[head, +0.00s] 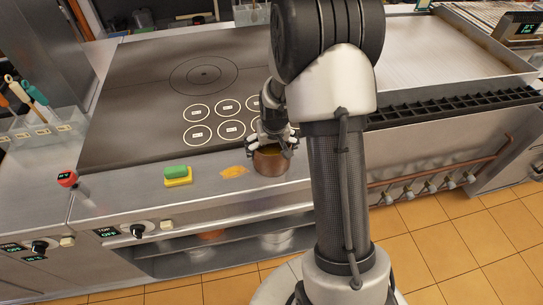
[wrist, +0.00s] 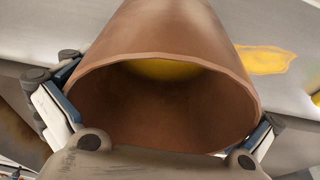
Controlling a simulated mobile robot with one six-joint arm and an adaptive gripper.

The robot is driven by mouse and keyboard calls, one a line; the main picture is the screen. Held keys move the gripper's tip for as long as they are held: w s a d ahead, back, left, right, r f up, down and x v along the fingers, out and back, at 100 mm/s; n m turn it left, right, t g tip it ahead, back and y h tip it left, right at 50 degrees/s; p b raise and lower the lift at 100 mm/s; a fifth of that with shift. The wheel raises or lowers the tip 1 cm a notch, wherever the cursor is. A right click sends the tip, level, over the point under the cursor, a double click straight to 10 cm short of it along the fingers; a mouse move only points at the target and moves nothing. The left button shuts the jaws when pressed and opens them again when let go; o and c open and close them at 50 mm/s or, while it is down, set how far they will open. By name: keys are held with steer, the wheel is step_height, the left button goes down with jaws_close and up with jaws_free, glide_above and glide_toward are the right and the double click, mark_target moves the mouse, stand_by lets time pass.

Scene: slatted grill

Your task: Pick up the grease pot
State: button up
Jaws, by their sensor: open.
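The grease pot (head: 271,161) is a copper-brown pot on the steel front ledge of the cooktop. In the wrist view the pot (wrist: 185,45) fills the middle, its open mouth facing the camera, with yellow grease inside. My gripper (head: 271,146) is at the pot's upper part from above. In the wrist view my gripper (wrist: 155,122) is open, with one finger on each side of the pot. I cannot tell whether the finger pads touch the wall. My arm hides part of the ledge to the right.
A yellow grease smear (head: 234,172) lies on the ledge left of the pot. Beyond it are a green-and-yellow sponge (head: 177,175) and a red-topped item (head: 67,178). The dark cooktop (head: 140,95) with ringed markings lies behind. A black slatted grill (head: 450,106) is to the right.

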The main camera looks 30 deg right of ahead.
steer(key=shift+s, duration=0.2)
steer(key=c, duration=1.3)
